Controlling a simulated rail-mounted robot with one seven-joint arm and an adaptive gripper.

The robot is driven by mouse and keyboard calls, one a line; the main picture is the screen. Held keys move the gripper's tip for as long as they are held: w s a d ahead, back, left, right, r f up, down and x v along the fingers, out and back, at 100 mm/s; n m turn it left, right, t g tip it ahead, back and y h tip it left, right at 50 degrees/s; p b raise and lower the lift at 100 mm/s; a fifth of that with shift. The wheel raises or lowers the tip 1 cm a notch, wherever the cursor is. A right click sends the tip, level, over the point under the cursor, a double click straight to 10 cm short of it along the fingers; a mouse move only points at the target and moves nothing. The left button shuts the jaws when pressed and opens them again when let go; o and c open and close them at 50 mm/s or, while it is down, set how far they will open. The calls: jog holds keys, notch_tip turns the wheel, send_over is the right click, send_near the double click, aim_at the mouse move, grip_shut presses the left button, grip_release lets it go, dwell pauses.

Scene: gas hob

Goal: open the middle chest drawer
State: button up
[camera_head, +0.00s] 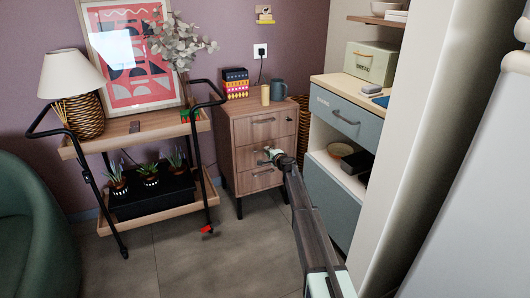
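The small wooden chest (229,135) stands against the back wall, with its drawer fronts stacked one above another. The top drawer (240,126) and the bottom drawer (245,181) show their handles. The middle drawer (246,157) looks flush with the others. My arm reaches in from the lower right, and my gripper (267,156) is in front of the middle drawer, close to where its handle is. The gripper covers that handle, so I cannot tell whether it touches or holds it. The fingers are too small to show whether they are open.
A cup (265,95), a mug (278,90) and a patterned box (236,83) stand on the chest. A trolley (168,207) is at left, and a grey-blue cabinet (331,197) is close at right. The floor (170,262) before the chest is clear.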

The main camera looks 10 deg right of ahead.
jog(key=x, duration=0.4)
jog(key=shift+w, duration=0.15)
grip_shut()
jog(key=f+b+v, duration=0.2)
jog(key=b+v, duration=0.1)
jog(key=v, duration=0.8)
jog(key=s+f+b+v, duration=0.1)
jog(key=f+b+v, duration=0.1)
jog(key=v, duration=0.9)
jog(key=shift+s+f+b, duration=0.15)
jog(key=shift+f+b, duration=0.1)
jog(key=shift+b, duration=0.65)
grip_release()
